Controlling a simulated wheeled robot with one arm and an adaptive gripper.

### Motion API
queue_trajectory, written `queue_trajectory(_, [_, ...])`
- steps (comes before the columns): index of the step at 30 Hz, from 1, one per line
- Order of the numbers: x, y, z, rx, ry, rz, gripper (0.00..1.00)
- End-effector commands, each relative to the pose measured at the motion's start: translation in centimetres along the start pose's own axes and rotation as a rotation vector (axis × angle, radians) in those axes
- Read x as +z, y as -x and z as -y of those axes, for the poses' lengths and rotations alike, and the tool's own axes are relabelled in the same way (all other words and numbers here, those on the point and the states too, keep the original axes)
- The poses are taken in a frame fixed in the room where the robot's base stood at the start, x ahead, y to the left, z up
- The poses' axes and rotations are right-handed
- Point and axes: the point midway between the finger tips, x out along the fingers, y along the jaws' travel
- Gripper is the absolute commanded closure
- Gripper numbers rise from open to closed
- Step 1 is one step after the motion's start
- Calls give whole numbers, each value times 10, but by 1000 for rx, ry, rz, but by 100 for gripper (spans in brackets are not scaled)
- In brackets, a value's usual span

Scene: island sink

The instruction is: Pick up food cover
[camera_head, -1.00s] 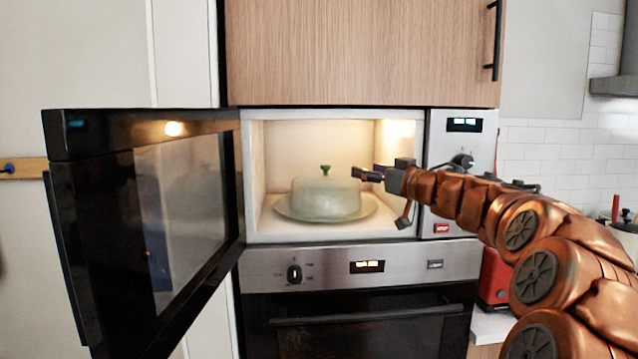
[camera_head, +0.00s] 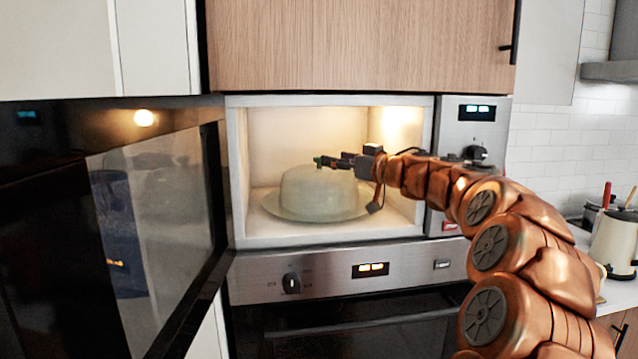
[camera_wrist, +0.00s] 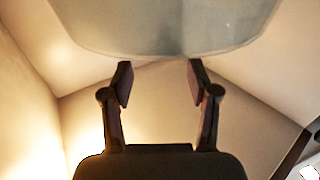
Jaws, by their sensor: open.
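The cover's pale side fills the top of that view (camera_wrist: 165,25); the knob is not visible there.
The microwave door (camera_head: 100,230) stands open on the left. The cavity's right wall (camera_head: 400,150) is close to my wrist. A wooden cabinet (camera_head: 360,45) is above and an oven (camera_head: 350,320) below. A pale kettle (camera_head: 615,240) stands at the far right.

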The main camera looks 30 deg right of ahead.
Motion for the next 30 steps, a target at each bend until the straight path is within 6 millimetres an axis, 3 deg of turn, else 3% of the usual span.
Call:
queue_trajectory(16, [4,-43,8,-1,1,0,40])
queue_trajectory(28, [4,-49,6,2,0,0,40])
queue_trajectory(30, [4,-49,6,3,0,0,46])
